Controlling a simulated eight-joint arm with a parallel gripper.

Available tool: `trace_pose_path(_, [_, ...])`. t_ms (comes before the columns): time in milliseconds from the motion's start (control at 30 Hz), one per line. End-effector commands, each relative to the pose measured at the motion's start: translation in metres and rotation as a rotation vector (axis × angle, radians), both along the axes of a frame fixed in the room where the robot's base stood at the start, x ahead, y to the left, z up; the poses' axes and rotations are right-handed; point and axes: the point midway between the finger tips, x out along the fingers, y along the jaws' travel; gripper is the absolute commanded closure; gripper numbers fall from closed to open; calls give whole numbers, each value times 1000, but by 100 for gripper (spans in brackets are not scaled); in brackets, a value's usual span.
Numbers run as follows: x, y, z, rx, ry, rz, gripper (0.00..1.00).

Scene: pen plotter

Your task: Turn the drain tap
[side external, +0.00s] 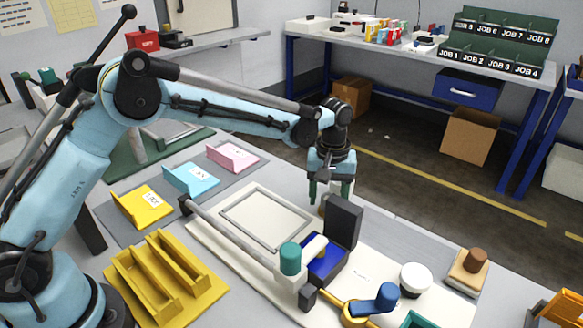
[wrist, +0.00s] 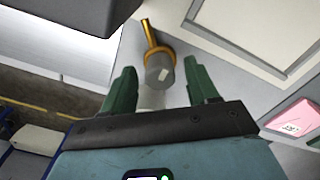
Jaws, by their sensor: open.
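The drain tap appears in the wrist view as a brass stem with a round collar and a grey knob (wrist: 159,68) bearing a pale mark. It lies just ahead of my gripper, roughly between the two green fingertips (wrist: 160,72). The fingers are apart, and grey surface shows between each finger and the knob. In the side view my gripper (side external: 331,190) points down behind the plotter's upright dark panel (side external: 344,222). Only a small brownish part of what seems to be the tap (side external: 323,207) shows there. I cannot tell whether a finger touches it.
The plotter's pale bed (side external: 225,240) has a grey rail (side external: 235,237) and a teal knob (side external: 290,259). A blue lever (side external: 376,299), white round knob (side external: 415,278) and stamp-like block (side external: 468,270) stand in front. Coloured trays (side external: 190,178) and a yellow rack (side external: 165,280) lie left.

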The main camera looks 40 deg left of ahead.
Motion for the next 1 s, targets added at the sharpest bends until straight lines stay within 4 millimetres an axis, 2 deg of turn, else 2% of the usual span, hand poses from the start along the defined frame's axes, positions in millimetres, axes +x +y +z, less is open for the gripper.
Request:
trace_pose_path(333, [0, 0, -4, 0, 0, 0, 41])
trace_pose_path(700, [0, 0, -4, 0, 0, 0, 96])
trace_pose_path(1000, [0, 0, -4, 0, 0, -35, 97])
